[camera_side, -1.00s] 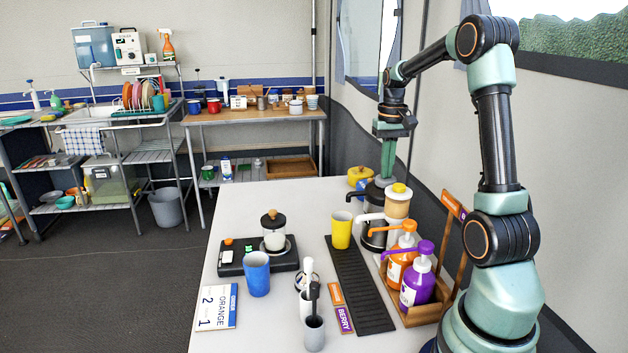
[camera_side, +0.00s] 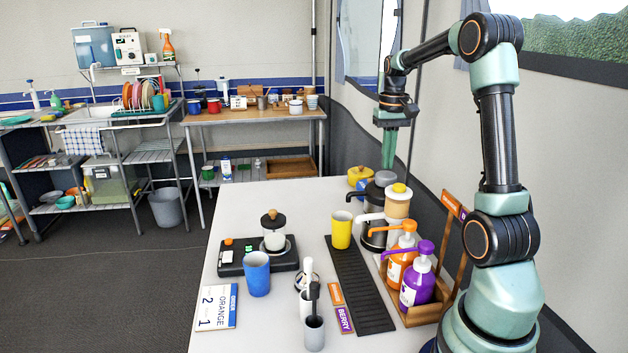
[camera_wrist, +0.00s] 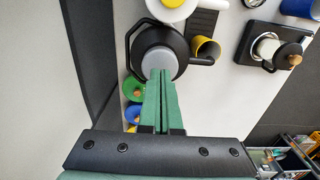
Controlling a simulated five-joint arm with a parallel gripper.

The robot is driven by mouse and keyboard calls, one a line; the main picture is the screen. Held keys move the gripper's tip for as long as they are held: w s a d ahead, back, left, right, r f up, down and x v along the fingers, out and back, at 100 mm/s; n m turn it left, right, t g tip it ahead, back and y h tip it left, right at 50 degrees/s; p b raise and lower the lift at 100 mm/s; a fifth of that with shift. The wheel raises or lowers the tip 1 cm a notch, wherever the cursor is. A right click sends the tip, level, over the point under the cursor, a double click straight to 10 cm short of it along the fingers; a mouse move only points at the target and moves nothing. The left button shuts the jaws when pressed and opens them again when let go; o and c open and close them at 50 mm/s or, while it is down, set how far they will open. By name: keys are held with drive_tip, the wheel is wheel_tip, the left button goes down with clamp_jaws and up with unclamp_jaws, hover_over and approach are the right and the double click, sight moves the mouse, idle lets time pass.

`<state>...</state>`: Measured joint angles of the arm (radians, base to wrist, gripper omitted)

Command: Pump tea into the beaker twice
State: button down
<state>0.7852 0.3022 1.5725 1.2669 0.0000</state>
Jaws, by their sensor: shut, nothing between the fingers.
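The black pump pot (camera_side: 371,237) with a grey round top button (camera_side: 385,178) stands at the far end of the table. The wrist view shows the pot (camera_wrist: 141,42) from above, its button (camera_wrist: 158,60) just beyond the fingertips, and its spout reaching the yellow beaker (camera_wrist: 207,48). In the side view the yellow beaker (camera_side: 342,230) stands upright on the black ribbed mat; its contents are hidden. My gripper (camera_side: 388,166) is shut and empty, pointing down a little above the button. Its green fingers (camera_wrist: 161,75) are side by side in the wrist view.
A tan-filled dispenser (camera_side: 397,203) and orange (camera_side: 402,262) and purple (camera_side: 417,285) pump bottles stand close in front of the pot. A blue cup (camera_side: 257,275), a black scale (camera_side: 232,263) with a jar and an order card (camera_side: 217,307) are left.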

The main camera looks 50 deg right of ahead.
sight(386, 174)
drive_tip(key=shift+f, duration=0.15)
drive_tip(key=shift+f, duration=1.75)
drive_tip(key=shift+r, duration=1.9)
wheel_tip(386, 174, up, 6)
